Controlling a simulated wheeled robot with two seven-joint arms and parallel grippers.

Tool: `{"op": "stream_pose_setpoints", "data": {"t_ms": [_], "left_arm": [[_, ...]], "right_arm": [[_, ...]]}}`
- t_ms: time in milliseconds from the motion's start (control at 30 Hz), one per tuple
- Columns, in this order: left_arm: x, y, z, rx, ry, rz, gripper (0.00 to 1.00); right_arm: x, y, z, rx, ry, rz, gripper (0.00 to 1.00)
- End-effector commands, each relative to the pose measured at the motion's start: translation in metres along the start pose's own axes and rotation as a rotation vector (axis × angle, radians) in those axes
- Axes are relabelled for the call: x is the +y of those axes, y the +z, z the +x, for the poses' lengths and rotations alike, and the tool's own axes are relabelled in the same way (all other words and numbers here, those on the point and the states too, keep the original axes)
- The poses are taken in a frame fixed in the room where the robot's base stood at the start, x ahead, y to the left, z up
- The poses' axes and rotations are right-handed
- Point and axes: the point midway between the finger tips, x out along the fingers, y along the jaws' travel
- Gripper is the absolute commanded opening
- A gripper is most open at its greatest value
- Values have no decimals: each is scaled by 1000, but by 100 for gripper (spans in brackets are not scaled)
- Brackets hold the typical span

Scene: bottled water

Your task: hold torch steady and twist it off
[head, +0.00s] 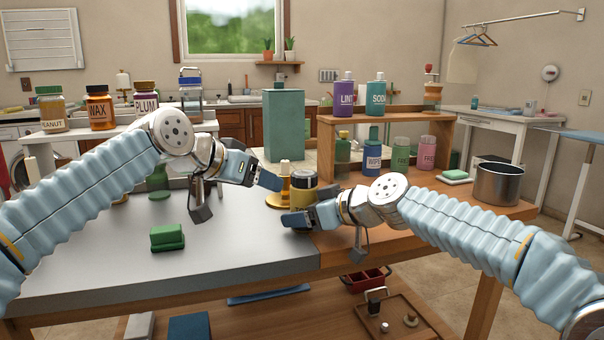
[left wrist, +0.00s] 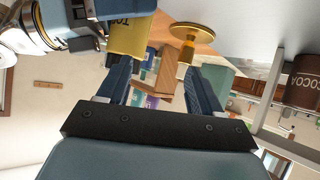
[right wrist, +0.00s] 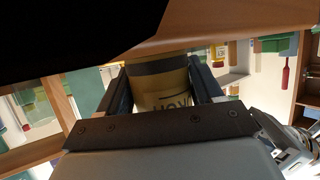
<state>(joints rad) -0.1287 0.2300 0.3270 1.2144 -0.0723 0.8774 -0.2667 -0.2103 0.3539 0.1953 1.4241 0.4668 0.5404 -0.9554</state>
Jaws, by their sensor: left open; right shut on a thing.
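The right wrist view shows the lettered yellow body (right wrist: 160,90) between the fingers. My left gripper (head: 270,180) is open, left of the torch's top and apart from it. In the left wrist view the torch (left wrist: 126,38) lies outside the fingers, to the left. The torch's base is partly hidden by my right gripper.
A yellow stand with a pale candle-like top (head: 284,170) is close behind and left of the torch. A green block (head: 167,237) lies on the grey tabletop (head: 100,270). A teal box (head: 284,125), a wooden shelf with bottles (head: 440,122) and a metal pot (head: 498,185) are farther back.

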Motion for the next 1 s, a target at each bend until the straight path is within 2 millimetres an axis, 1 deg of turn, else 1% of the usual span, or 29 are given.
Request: {"op": "stream_pose_setpoints", "data": {"t_ms": [33, 100, 200, 300, 400, 467, 567, 800, 900, 1000], "left_arm": [[20, -3, -10, 17, -45, 6, 65], [38, -8, -20, 51, -105, 4, 65], [59, -13, -34, 107, -158, 5, 65], [71, -18, -44, 149, -184, 6, 65], [77, -19, -44, 167, -193, 5, 65], [76, -21, -39, 171, -195, 5, 65], [73, -24, -23, 170, -195, 4, 65], [62, -32, 28, 169, -195, 3, 65], [59, -35, 46, 169, -195, 2, 65], [56, -38, 58, 170, -196, 3, 65]], "right_arm": [[0, 0, 0, -1, 0, 0, 39], [0, 0, 0, 0, 0, 0, 39], [0, 0, 0, 0, 0, 0, 39], [0, 0, 0, 0, 0, 0, 39], [0, 0, 0, 0, 0, 0, 39], [0, 0, 0, 0, 0, 0, 39], [0, 0, 0, 0, 0, 0, 39], [0, 0, 0, 0, 0, 0, 39], [0, 0, 0, 0, 0, 0, 39], [0, 0, 0, 0, 0, 0, 39]]}}
